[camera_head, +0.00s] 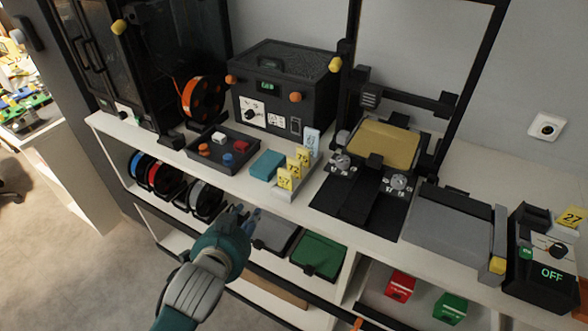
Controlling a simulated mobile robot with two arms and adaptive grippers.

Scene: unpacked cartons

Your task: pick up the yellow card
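Several small yellow cards with dark print stand in a row in a pale holder (290,193) on the white counter. The front yellow card (285,180) is nearest me, the middle yellow card (294,168) is behind it, and the back yellow card (303,156) is behind that. A pale blue-white card (311,139) stands at the far end of the row. My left gripper (247,210) is in front of the counter edge, left of and nearer than the cards, touching none of them. Its fingers look apart and empty. My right gripper is not in view.
A teal box (267,164) lies left of the cards. A dark tray (222,161) with small blocks is farther left. A 3D printer (374,150) stands to the right, a black box (285,85) behind. Spools and bins fill the shelf below.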

